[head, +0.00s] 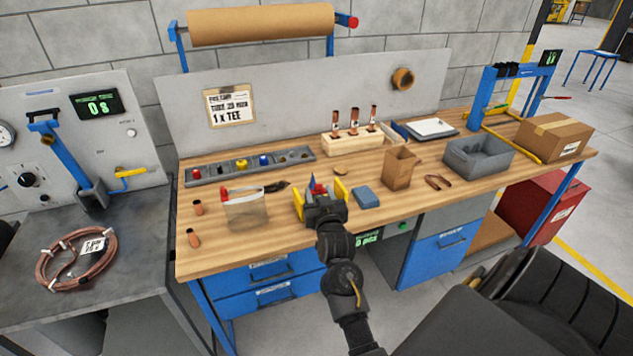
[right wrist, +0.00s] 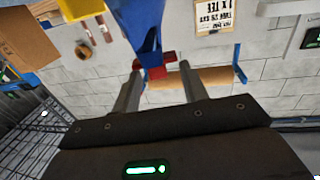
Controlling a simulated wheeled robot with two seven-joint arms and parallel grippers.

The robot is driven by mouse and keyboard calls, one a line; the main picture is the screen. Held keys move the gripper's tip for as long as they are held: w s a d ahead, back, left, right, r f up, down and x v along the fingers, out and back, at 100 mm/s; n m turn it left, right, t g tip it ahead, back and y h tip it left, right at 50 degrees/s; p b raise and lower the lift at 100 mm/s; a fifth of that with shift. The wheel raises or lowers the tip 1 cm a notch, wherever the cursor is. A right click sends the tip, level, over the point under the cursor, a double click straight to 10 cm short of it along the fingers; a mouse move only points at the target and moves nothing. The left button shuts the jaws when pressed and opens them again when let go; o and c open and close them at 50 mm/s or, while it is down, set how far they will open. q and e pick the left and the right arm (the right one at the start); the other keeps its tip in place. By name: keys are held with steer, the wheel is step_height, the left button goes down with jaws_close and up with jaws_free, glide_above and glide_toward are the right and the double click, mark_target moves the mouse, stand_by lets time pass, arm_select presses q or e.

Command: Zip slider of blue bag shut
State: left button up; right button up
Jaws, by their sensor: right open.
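A small see-through, greyish bag (head: 246,210) stands near the front of the wooden bench, left of my right gripper; a red piece (head: 224,193) sits at its top left corner. The bag does not look clearly blue. My right gripper (head: 321,200) is open over the bench's front part, apart from the bag. A blue thing with red parts (right wrist: 146,30) shows between and beyond its fingers in the right wrist view; I cannot tell whether they touch. A flat blue block (head: 366,197) lies right of the gripper. My left gripper is not in view.
Short copper pieces (head: 193,238) stand left of the bag. A grey parts tray (head: 215,172) lies behind it. A copper coil (head: 77,262) lies on the left bench.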

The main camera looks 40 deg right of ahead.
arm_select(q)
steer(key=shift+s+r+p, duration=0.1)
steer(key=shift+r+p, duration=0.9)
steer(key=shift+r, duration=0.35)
arm_select(e)
steer(key=v, duration=0.6)
steer(key=shift+s+a, duration=0.2)
steer(key=shift+s, duration=0.05)
